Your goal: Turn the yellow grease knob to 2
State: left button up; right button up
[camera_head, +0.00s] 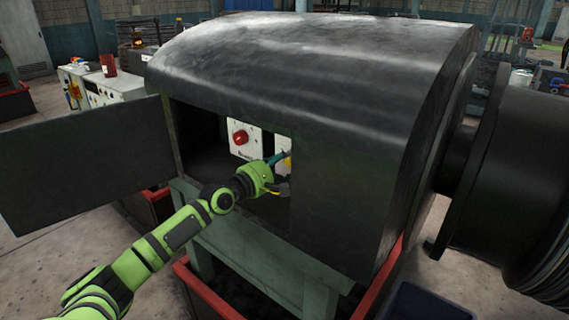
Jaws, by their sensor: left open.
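My left arm reaches from the lower left into the opening of a dark metal housing (310,75). My left gripper (284,160) is open, just inside the opening in front of a white panel. A small patch of yellow (288,163) shows right beside the fingertips. It looks like part of the yellow grease knob, but the gripper and the edge of the opening hide most of it. I cannot tell whether the fingers touch it, and its scale and setting cannot be read. My right gripper is out of view.
A red knob (240,137) sits on a white panel (245,150) left of the gripper. The housing's dark door (90,160) stands open to the left. A large dark drum (520,170) is at the right. The housing wall closely borders the gripper's right side.

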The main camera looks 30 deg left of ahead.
pick_arm(q)
jog(key=c, duration=1.1)
jog(key=shift+c, duration=0.2)
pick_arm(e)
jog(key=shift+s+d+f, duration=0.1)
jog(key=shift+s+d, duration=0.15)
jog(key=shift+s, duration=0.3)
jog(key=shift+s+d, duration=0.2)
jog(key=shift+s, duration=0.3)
